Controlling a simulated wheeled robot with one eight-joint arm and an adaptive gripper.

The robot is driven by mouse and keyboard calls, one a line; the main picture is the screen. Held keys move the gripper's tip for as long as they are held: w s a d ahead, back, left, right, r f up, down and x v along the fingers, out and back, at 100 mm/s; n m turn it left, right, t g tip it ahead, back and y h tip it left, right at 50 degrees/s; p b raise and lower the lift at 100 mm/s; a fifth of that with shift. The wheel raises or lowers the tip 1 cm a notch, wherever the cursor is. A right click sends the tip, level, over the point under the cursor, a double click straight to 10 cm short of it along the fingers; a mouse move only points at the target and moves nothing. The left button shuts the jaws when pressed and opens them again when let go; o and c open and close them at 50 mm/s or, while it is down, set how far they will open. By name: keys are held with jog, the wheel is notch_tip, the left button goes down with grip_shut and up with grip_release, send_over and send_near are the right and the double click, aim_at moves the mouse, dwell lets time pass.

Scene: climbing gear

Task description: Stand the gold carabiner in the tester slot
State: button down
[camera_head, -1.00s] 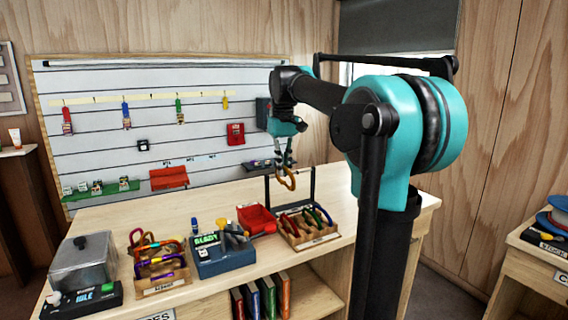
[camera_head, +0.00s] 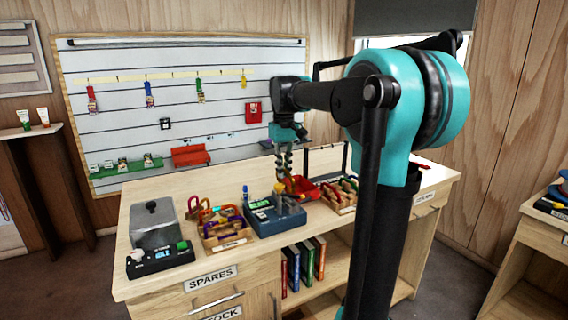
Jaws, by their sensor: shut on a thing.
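My gripper (camera_head: 284,165) points down above the bench, just behind the tester and the red bin. It is shut on the gold carabiner (camera_head: 290,186), which hangs below the fingertips. The carabiner is small here and partly blends with the red bin behind it. The tester (camera_head: 275,218) is a blue box with a lit green display, standing on the bench below and slightly left of my gripper. Its slot is too small to make out. A yellow part (camera_head: 279,188) shows at its top, close to the carabiner; I cannot tell whether they touch.
A wooden tray of coloured carabiners (camera_head: 227,240) stands left of the tester, another rack (camera_head: 343,203) to its right. The red bin (camera_head: 310,190) lies behind. A grey lidded box (camera_head: 156,222) and a black unit (camera_head: 160,258) fill the left end. The front bench strip is clear.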

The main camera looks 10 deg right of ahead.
jog(key=shift+f, duration=0.7)
jog(key=shift+f, duration=0.1)
jog(key=shift+f, duration=0.55)
jog(key=shift+f, duration=0.15)
jog(key=shift+f, duration=1.1)
jog(key=shift+f, duration=0.5)
jog(key=c, duration=1.6)
grip_release()
jog(key=shift+o, duration=0.2)
